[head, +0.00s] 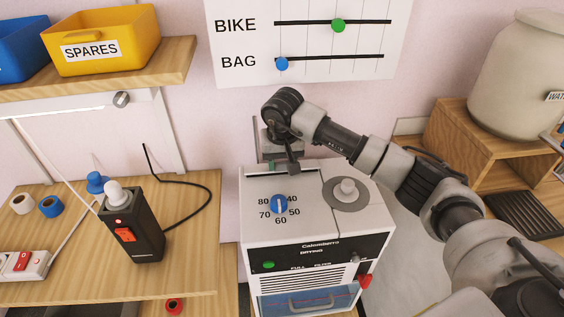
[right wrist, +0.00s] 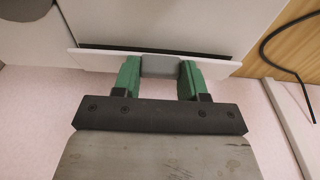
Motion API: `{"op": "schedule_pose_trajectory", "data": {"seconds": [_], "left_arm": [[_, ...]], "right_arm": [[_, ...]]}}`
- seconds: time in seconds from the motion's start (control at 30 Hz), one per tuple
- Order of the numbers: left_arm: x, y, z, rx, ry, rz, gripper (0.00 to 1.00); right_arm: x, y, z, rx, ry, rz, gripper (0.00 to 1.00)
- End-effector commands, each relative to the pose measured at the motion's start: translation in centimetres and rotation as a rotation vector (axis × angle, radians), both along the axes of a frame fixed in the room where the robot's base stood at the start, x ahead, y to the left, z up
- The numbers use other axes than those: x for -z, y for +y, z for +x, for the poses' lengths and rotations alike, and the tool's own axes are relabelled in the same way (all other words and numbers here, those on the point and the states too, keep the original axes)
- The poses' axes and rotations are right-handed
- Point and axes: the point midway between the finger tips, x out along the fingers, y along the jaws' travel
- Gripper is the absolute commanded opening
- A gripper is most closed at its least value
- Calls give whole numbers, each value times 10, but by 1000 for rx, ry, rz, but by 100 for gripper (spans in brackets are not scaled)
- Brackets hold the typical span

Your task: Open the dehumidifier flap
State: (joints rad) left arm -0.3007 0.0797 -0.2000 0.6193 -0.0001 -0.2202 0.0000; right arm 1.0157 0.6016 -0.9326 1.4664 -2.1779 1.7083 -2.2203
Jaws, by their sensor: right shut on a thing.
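The dehumidifier (head: 258,222) is a white box with a black front panel and a blue dial on top. Its flap is at the rear top edge, mostly hidden by my right gripper in the head view. In the right wrist view the flap (right wrist: 100,58) is a thin white strip with a dark opening beside it, so it looks raised; how far I cannot tell. My right gripper (right wrist: 160,72) has its green fingers on both sides of the grey tab (right wrist: 160,65) on the flap, shut on it. My left gripper is not in view.
A black power unit (head: 133,228) with a cable stands on the wooden table at left. A yellow SPARES bin (head: 102,40) sits on the shelf above. A large beige tank (head: 518,70) is at right on a wooden stand (head: 470,150). A wall chart (head: 305,45) hangs behind.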

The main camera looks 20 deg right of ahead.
Motion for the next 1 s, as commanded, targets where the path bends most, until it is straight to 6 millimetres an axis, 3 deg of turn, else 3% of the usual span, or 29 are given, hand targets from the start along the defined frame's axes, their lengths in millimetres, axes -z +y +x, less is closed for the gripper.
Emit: {"op": "schedule_pose_trajectory", "data": {"seconds": [0.2, 0.23, 0.4, 0.73, 1.0], "left_arm": [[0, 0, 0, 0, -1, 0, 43], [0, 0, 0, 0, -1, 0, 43], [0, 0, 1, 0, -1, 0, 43], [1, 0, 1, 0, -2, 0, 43], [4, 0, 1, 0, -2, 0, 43]], "right_arm": [[0, 0, 0, 1, -3, 1, 19], [0, 0, 0, 1, -3, 1, 46], [0, 0, 0, 1, -2, 1, 68], [2, 0, -1, 0, -16, -5, 68], [9, 7, -7, -13, -151, -36, 68]]}}
